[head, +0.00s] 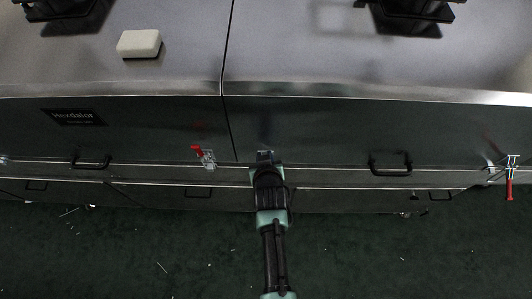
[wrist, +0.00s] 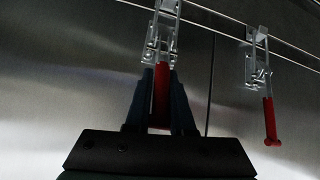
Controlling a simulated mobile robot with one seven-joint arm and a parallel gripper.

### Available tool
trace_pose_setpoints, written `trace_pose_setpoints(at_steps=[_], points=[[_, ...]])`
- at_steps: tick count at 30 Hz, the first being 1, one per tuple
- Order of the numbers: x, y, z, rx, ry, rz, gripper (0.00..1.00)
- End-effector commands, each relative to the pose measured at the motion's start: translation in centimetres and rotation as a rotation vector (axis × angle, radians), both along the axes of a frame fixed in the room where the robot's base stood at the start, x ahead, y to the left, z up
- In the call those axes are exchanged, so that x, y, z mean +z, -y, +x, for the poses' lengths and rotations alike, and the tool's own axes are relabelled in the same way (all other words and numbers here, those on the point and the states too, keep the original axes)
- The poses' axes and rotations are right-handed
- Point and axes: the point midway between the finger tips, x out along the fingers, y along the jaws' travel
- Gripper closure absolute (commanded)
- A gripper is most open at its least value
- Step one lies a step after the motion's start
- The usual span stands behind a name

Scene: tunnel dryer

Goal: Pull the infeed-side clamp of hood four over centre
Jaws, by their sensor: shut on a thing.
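My gripper (head: 264,157) is at the front panel just right of the seam between two hoods. In the wrist view the gripper (wrist: 162,92) is shut on the red handle (wrist: 160,98) of a metal toggle clamp (wrist: 162,38). The fingers lie on both sides of the handle. In the head view my gripper mostly hides this clamp. A second red-handled clamp (head: 203,156) sits left of the seam, its handle upward; it also shows in the wrist view (wrist: 257,70). A third clamp (head: 510,178) is at the far right, its red handle hanging down. No hood number is readable.
Black bar handles (head: 390,167) stand out from the panels. A dark nameplate (head: 75,117) is on the left hood (head: 130,120). A pale block (head: 139,43) lies on top. Dark fittings stand at the back. The green floor (head: 150,250) in front has only small scraps.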

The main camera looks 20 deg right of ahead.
Motion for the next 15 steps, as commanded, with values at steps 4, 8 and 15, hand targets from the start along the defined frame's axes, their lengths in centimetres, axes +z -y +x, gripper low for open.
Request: trace_pose_setpoints(at_steps=[4,8,15], points=[[0.02,-0.54,0.27,0.008,-0.049,0.022,1.00],[-0.05,-0.52,0.38,0.009,-0.069,0.027,1.00],[-0.19,-0.53,0.39,0.009,-0.078,0.029,1.00]])
